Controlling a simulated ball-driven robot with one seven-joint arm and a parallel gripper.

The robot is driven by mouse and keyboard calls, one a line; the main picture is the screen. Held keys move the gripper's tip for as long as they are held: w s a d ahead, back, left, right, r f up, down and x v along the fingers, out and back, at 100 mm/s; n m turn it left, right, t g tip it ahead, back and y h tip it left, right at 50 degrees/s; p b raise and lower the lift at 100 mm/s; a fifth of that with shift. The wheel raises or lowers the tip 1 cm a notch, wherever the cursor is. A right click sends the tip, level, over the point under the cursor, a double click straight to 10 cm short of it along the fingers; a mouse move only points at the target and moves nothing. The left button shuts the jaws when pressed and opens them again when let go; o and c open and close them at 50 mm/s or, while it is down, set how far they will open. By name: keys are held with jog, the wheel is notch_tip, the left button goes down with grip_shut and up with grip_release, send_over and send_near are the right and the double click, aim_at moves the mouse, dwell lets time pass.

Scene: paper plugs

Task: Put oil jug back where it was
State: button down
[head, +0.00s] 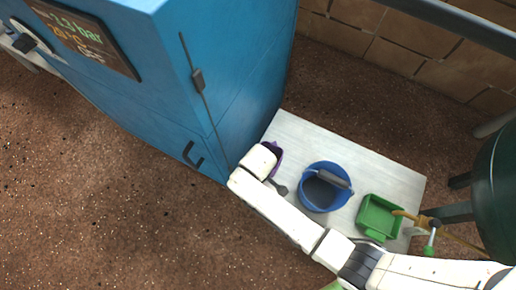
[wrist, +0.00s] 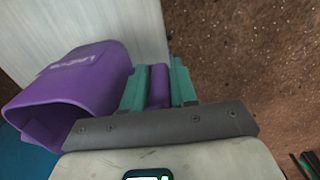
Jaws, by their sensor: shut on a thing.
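A purple jug (wrist: 85,75), which I take for the oil jug, shows in the wrist view with its open mouth toward the lower left. Pale lettering on its side is too small to read. My gripper (wrist: 158,85) has its teal fingers closed on either side of the jug's purple handle. In the head view a piece of the purple jug (head: 276,152) shows beside the end of my white arm, over or on the left end of a pale board (head: 300,130). The arm hides most of it and the fingers, so I cannot tell whether it touches the board.
A tall blue cabinet (head: 235,80) stands close left of the jug. A blue bucket (head: 318,193) and a green tray (head: 379,215) are on the board to the right. A dark green tank (head: 500,190) stands at the right edge. Brown floor (head: 100,200) lies open at left.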

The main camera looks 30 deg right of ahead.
jog(key=shift+w+d+f+b, duration=0.1)
jog(key=shift+w+f+b, duration=0.25)
jog(key=shift+f, duration=0.5)
jog(key=shift+w+d+f+b, duration=0.1)
jog(key=shift+w+f+b, duration=0.15)
jog(key=shift+f, duration=0.6)
jog(key=shift+w+d+f+b, duration=0.1)
jog(key=shift+w+f+b, duration=0.25)
jog(key=shift+f, duration=0.5)
jog(key=shift+s, duration=0.1)
jog(key=shift+f, duration=0.2)
jog(key=c, duration=0.9)
grip_release()
jog(key=shift+r, duration=0.1)
notch_tip(320, 180, up, 12)
jog(key=p, duration=0.4)
jog(key=shift+r, duration=0.1)
